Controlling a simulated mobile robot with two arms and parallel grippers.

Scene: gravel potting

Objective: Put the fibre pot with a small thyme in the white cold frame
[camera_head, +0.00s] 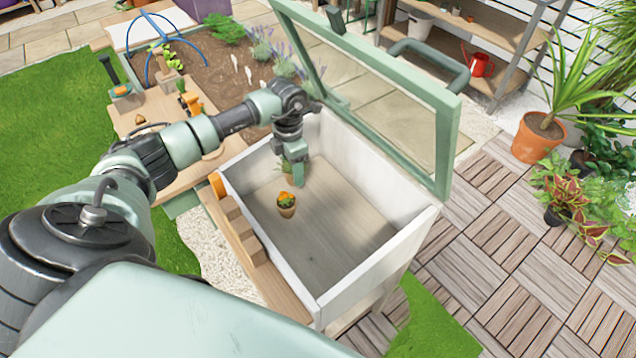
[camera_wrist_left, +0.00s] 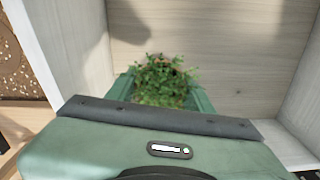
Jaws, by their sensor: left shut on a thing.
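The thyme (camera_wrist_left: 160,82) shows as a bushy green plant between my left gripper's green fingers in the left wrist view; its fibre pot is mostly hidden beneath the leaves. My left gripper (camera_head: 292,174) is shut on the fibre pot and reaches down inside the white cold frame (camera_head: 372,262), near its back left part. In the head view the fingers largely cover the held pot. I cannot tell whether its base touches the frame's floor. The cold frame's green-edged glass lid (camera_head: 447,150) stands open. My right gripper is not in view.
A small pot with an orange-and-green plant (camera_head: 286,204) stands on the frame's floor close to the gripper. The floor's front and right are clear. Wooden blocks (camera_head: 243,231) line the ledge outside the left wall. A planting bed (camera_head: 215,75) lies behind.

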